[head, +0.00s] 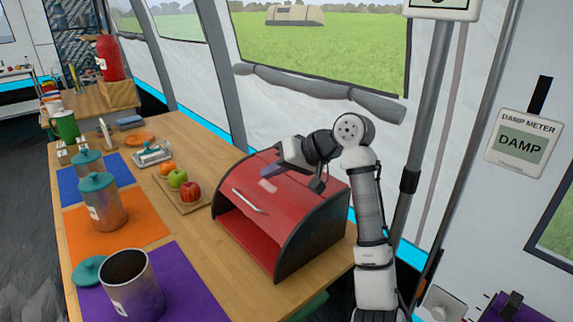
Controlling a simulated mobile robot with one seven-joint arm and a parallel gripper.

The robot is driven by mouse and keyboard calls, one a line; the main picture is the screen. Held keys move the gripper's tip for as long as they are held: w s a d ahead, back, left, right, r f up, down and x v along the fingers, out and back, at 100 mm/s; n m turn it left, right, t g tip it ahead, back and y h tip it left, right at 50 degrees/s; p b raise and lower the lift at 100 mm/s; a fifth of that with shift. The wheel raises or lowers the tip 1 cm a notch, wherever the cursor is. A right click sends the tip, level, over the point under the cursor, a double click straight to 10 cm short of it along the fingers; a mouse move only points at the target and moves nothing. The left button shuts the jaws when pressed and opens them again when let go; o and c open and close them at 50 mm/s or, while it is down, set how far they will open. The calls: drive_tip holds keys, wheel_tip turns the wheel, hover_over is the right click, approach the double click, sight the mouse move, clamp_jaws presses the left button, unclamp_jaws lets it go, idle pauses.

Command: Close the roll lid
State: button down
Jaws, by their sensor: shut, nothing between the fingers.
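A red bread box with dark side panels (312,235) stands on the wooden table. Its curved red roll lid (285,205) carries a pale bar handle (249,202) at its front edge. The lid is partly open: below the handle a gap shows the red inside of the box. My gripper (268,172) is shut and empty, over the top left of the lid and behind the handle. I cannot tell whether it touches the lid. My wrist hides part of the box's top.
A board (187,197) with apples and an orange lies left of the box. Metal canisters (131,285) stand on coloured mats (185,292) along the table's left side. Bare tabletop (205,242) lies in front of the box. The tent wall and a pole (425,120) are close behind my arm.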

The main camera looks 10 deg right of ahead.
sight(255, 191)
drive_tip(key=a+f, duration=0.3)
drive_tip(key=f, duration=0.1)
drive_tip(key=shift+a, duration=0.2)
drive_tip(key=shift+s+a+f, duration=0.1)
drive_tip(key=shift+a+f, duration=0.2)
drive_tip(key=shift+f, duration=0.15)
drive_tip(key=shift+a+f, duration=0.1)
